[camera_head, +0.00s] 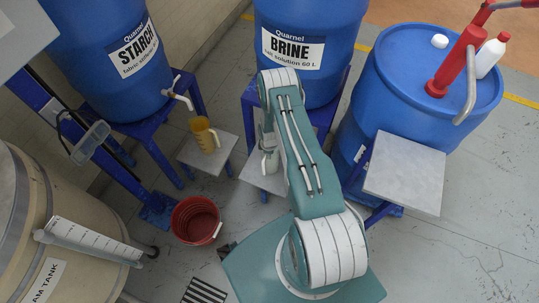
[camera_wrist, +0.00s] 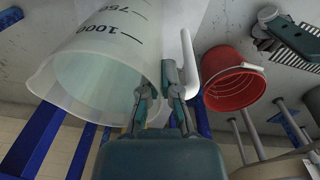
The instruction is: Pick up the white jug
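The white jug (camera_wrist: 95,60) is large in the wrist view, translucent with dark volume marks and a white handle (camera_wrist: 188,62) on its right side. In the head view the jug (camera_head: 270,163) stands on a small grey stand (camera_head: 258,178) below the brine barrel, partly hidden by my arm. My gripper (camera_wrist: 160,92) is right at the jug, its fingers apart, between the jug's wall and the handle as seen in the wrist view. Whether a finger touches the jug or handle I cannot tell. In the head view my gripper is mostly hidden behind my arm.
A yellow jug (camera_head: 205,136) stands on another stand to the left, under the starch barrel's tap (camera_head: 178,92). A red bucket (camera_head: 196,220) sits on the floor. The brine barrel (camera_head: 308,45) is behind; a blue drum (camera_head: 425,70) with a red pump stands right.

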